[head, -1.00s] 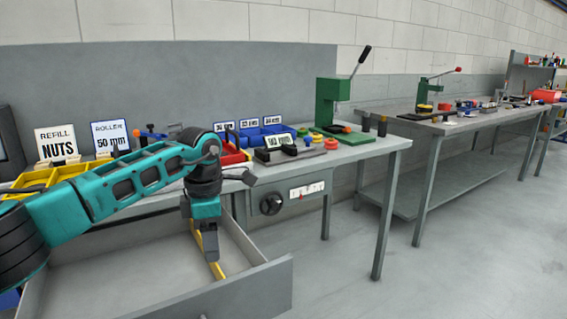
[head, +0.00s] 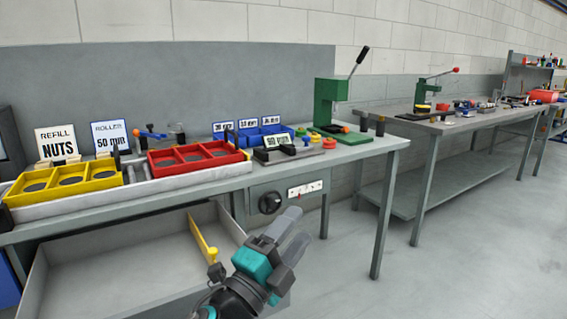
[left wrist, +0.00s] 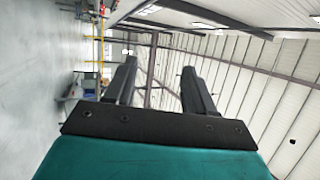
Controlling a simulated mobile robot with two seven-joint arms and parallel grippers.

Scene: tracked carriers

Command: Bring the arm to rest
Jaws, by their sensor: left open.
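My left gripper (head: 283,232) shows in the head view at the bottom middle, in front of the bench and over the right end of the open drawer (head: 120,278). Its fingers point up and away to the right. In the left wrist view its two dark fingers (left wrist: 158,88) stand apart with nothing between them. Behind them are the hall's ceiling and walls, turned on their side. My right gripper is in neither view.
On the bench (head: 215,190) stand a yellow three-part tray (head: 66,197), a red three-part tray (head: 200,168), blue bins (head: 266,146) and a green press (head: 330,102). In the drawer a yellow bar (head: 202,240) leans. The floor (head: 440,280) to the right is clear.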

